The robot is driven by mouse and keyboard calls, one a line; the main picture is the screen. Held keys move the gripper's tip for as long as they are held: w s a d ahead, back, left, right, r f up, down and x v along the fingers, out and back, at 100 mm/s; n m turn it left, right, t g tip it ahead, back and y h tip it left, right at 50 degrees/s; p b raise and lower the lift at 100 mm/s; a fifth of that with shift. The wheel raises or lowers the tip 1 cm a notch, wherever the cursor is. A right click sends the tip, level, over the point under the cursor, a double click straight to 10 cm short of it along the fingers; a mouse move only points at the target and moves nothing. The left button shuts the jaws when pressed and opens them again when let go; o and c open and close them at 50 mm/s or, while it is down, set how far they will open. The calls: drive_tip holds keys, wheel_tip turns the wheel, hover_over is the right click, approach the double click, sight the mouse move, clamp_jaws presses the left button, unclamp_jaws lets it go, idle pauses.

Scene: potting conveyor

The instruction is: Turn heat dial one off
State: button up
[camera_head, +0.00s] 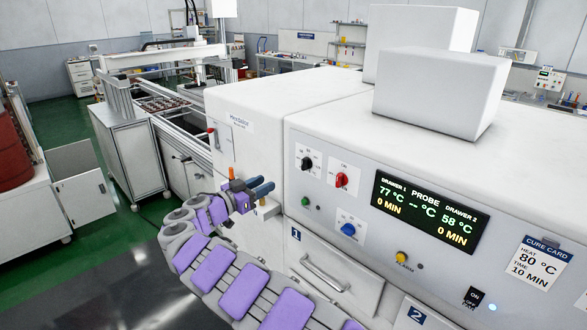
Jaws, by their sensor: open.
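The oven panel carries a black dial (307,163), a red dial (341,180) and a blue dial (348,230) on small white plates. The plate labels are too small to read, so I cannot tell which dial is heat dial one. The display (428,211) reads drawer 1 at 77 °C and drawer 2 at 58 °C, both with 0 MIN. My gripper (268,187) is open in front of the machine's left part, left of the dials. It appears empty and apart from every dial.
A green button (306,201) and a yellow knob (401,257) are also on the panel. An ON/OFF switch (474,298) and a cure card (537,262) are at right. A drawer handle (325,272) sticks out below. Green floor (100,245) is open at left.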

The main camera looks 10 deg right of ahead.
sight(302, 166)
drive_tip(key=x, duration=1.2)
drive_tip(key=shift+s+d, duration=0.15)
drive_tip(key=shift+d, duration=0.2)
drive_tip(key=shift+x, duration=1.4)
drive_tip(key=shift+a, duration=0.3)
drive_tip(key=c, duration=0.6)
drive_tip(key=shift+s+d, duration=0.1)
clamp_jaws()
